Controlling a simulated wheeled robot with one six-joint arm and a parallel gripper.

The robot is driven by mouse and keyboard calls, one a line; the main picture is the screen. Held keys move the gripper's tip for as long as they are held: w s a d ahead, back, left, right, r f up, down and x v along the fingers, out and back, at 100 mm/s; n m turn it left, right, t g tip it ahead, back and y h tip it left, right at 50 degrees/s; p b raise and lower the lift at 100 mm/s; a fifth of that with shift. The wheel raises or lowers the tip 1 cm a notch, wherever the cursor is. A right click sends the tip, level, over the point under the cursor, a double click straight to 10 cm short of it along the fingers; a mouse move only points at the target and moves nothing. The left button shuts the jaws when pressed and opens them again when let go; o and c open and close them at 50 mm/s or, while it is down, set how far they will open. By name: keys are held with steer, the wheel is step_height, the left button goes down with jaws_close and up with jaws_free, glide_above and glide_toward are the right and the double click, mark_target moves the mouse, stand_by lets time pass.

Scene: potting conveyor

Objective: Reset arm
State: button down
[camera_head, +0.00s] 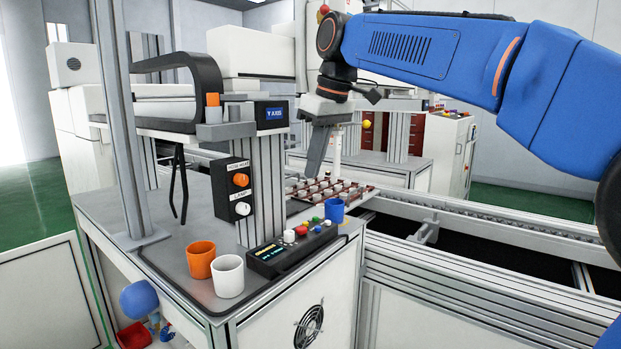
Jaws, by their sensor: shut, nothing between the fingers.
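My gripper (318,150) is at the upper middle of the head camera view, at the end of my blue arm. It points down and is shut with nothing held. It hangs in front of the grey post, above a tray of small parts (325,188). It appears apart from everything below it, though its exact height is hard to judge.
An orange cup (201,259) and a white cup (228,276) stand at the table's front corner. A control panel (290,250) and a blue cup (334,210) are to their right. A knob box (237,190) is on the post. A conveyor rail (480,205) runs right.

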steer(key=shift+r, duration=0.2)
steer(key=s+d+f+m+t+h, duration=0.1)
steer(key=s+d+f+m, duration=0.2)
steer(key=s+d+f, duration=0.45)
steer(key=s+d+f+m+t, duration=0.15)
steer(key=s+d+f, duration=0.35)
steer(key=d, duration=0.5)
steer(key=s+d+f+m, duration=0.3)
steer(key=s+d+f, duration=0.2)
steer(key=f, duration=0.5)
steer(key=s+d+f+m+h, duration=0.1)
steer(key=s+d+f+m, duration=0.2)
steer(key=s+f, duration=0.7)
steer(key=shift+s+d+f+h, duration=0.2)
steer(key=shift+d+f+h, duration=0.15)
steer(key=shift+d, duration=0.75)
